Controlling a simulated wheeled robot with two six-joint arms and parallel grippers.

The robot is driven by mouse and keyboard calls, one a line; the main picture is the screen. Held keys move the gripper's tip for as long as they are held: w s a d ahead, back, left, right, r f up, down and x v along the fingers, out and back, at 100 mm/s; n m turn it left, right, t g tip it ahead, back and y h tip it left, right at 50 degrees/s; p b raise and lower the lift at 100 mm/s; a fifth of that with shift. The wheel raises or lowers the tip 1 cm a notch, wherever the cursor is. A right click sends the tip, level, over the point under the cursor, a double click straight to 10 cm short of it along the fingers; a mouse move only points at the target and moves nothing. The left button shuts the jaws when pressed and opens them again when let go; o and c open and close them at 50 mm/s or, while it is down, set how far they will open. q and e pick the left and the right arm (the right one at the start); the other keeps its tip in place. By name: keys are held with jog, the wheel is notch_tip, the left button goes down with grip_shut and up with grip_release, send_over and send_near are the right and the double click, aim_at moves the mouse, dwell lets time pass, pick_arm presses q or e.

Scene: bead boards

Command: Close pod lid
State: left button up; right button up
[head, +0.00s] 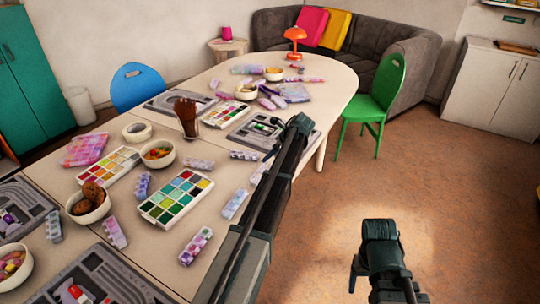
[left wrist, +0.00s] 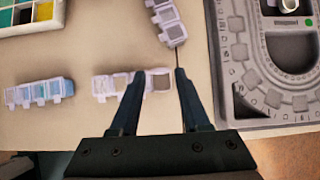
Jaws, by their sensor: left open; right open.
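My left gripper (head: 272,148) is open over the table, close to a bead pod (head: 258,173). In the left wrist view the open fingers (left wrist: 159,72) are over the right part of this pale pod (left wrist: 105,85), and one finger hides some of it. A clear, squarish compartment or lid shows between the fingertips; I cannot tell its angle. A second pod (left wrist: 168,22) lies just beyond the fingertips, and a thin edge sticks out from its near end. My right gripper (head: 379,240) is open and empty, over the floor away from the table.
A grey bead board (left wrist: 235,100) lies right of the fingers. Another pod (left wrist: 40,92) lies to the left, and a paint palette (head: 177,198) farther left. A cup of brushes (head: 187,118) stands beyond. The table's front edge is close to the gripper.

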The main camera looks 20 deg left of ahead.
pick_arm(q)
jog(key=p+v, duration=1.1)
jog(key=v, duration=0.2)
jog(key=shift+d+r, duration=0.2)
jog(key=shift+r, duration=0.2)
jog(key=shift+s, duration=0.1)
